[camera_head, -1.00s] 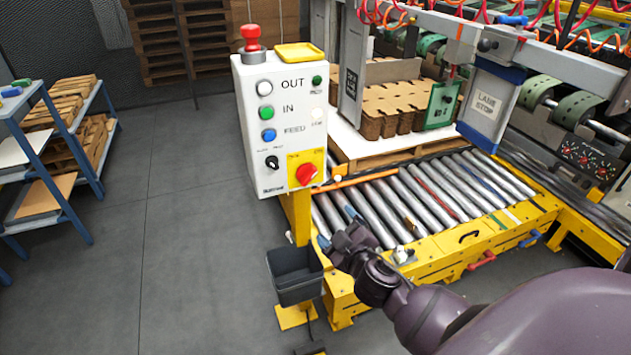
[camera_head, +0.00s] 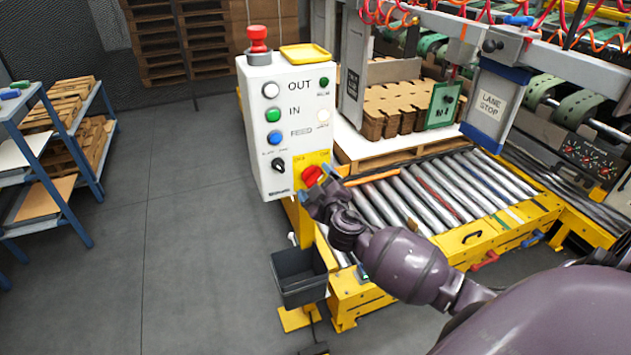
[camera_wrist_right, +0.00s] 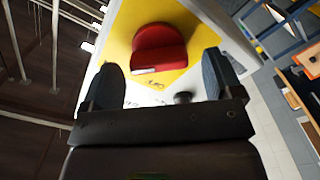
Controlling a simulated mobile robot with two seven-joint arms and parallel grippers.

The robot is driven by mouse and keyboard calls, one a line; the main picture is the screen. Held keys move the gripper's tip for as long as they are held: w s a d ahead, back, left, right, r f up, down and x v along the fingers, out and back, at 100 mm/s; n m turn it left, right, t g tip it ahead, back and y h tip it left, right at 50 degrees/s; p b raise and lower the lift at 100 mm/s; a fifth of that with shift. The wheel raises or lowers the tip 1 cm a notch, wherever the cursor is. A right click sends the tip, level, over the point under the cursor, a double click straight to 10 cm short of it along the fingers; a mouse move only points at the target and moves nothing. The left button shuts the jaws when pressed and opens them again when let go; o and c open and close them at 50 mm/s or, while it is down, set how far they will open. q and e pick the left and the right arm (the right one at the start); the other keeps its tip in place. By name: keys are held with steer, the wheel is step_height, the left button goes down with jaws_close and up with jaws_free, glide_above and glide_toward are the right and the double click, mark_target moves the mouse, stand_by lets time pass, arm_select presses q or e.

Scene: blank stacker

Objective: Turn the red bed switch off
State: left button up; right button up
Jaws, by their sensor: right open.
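The red bed switch (camera_head: 312,175) is a round rotary knob on a yellow plate (camera_head: 322,158) at the lower right of the white control box (camera_head: 262,150). In the right wrist view the red knob (camera_wrist_right: 160,48) shows ahead of and between my finger tips, with a raised grip bar and a pale mark on it. My right gripper (camera_head: 318,183) is open just in front of the knob; its fingers (camera_wrist_right: 168,78) are on either side with nothing between them. Whether a finger touches the knob cannot be told. My left gripper is not in view.
A grey bin (camera_head: 298,278) hangs below. The roller conveyor (camera_head: 430,195) lies to the right. Open floor (camera_head: 190,230) lies left.

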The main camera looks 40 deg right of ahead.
steer(key=shift+w+d, duration=0.15)
steer(key=shift+w, duration=0.25)
steer(key=c, duration=0.9)
